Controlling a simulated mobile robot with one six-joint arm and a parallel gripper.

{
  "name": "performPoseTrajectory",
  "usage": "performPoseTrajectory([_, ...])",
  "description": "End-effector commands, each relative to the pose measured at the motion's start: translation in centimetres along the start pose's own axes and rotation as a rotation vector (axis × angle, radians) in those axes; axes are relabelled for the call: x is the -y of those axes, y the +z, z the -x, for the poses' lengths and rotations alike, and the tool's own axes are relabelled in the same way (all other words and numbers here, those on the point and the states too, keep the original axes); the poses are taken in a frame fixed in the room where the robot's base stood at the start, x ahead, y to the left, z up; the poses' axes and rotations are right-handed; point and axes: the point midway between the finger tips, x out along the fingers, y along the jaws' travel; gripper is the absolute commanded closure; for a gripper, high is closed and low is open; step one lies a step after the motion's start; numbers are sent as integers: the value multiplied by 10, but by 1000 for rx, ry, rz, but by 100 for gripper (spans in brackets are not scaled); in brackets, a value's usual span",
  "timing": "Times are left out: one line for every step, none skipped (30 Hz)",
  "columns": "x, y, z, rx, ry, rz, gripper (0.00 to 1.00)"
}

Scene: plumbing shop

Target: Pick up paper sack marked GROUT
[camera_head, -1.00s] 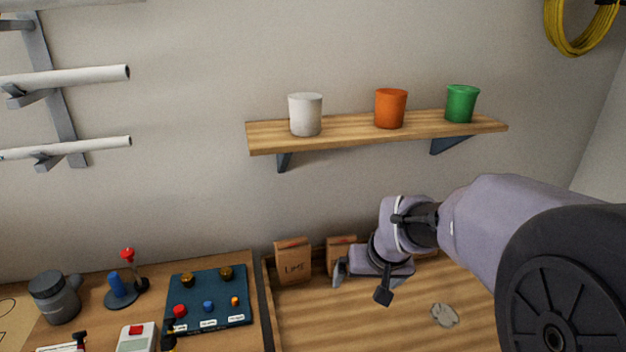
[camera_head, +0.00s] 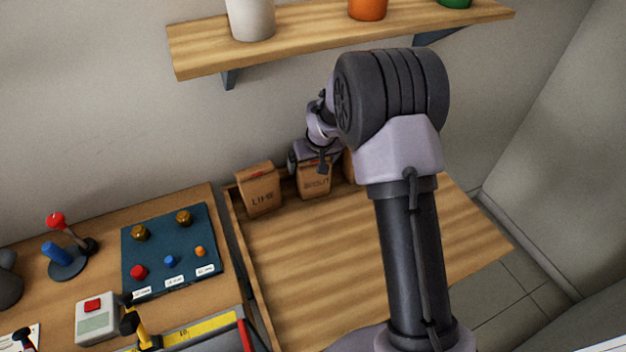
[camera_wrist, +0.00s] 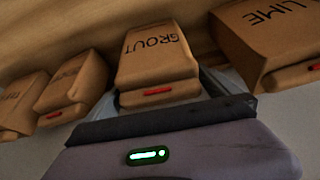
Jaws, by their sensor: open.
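The paper sack marked GROUT (camera_head: 314,184) stands upright at the back of the wooden bench, against the wall, with its lettering facing out. In the wrist view the brown GROUT sack (camera_wrist: 157,58) is at the centre, with a red strip near its top. My gripper (camera_head: 308,160) is open at the top of this sack. Part of the sack's top is hidden behind it in the head view. In the wrist view the grey gripper body covers the lower middle, and I cannot tell whether the fingers touch the sack.
The LIME sack (camera_head: 260,190) stands close to the left of the GROUT sack. Other brown sacks (camera_wrist: 73,84) stand on its other side. A shelf (camera_head: 330,40) with pots hangs above. The bench's front (camera_head: 360,260) is clear, and a blue panel (camera_head: 172,250) lies left.

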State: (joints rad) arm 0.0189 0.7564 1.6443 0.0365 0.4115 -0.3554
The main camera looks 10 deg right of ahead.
Motion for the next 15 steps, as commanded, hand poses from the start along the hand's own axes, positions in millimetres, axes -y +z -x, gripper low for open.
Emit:
performPoseTrajectory([0,0,-5,-1,0,0,0])
performPoseTrajectory([0,-1,-6,-2,0,0,0])
performPoseTrajectory([0,-1,-6,-2,0,0,0])
performPoseTrajectory([0,-1,-5,-2,0,0,0])
performPoseTrajectory([0,-1,-5,-2,0,0,0])
performPoseTrajectory([0,-1,-4,-2,0,0,0])
performPoseTrajectory([0,-1,-4,-2,0,-1,0])
performPoseTrajectory([0,-1,-4,-2,0,-1,2])
performPoseTrajectory([0,-1,-4,-2,0,-1,10])
performPoseTrajectory([0,-1,-4,-2,0,-1,16])
performPoseTrajectory([0,-1,-4,-2,0,-1,22])
performPoseTrajectory([0,-1,-4,-2,0,-1,29])
performPoseTrajectory([0,-1,-4,-2,0,-1,35])
performPoseTrajectory([0,-1,-4,-2,0,-1,41])
performPoseTrajectory([0,-1,-4,-2,0,-1,49])
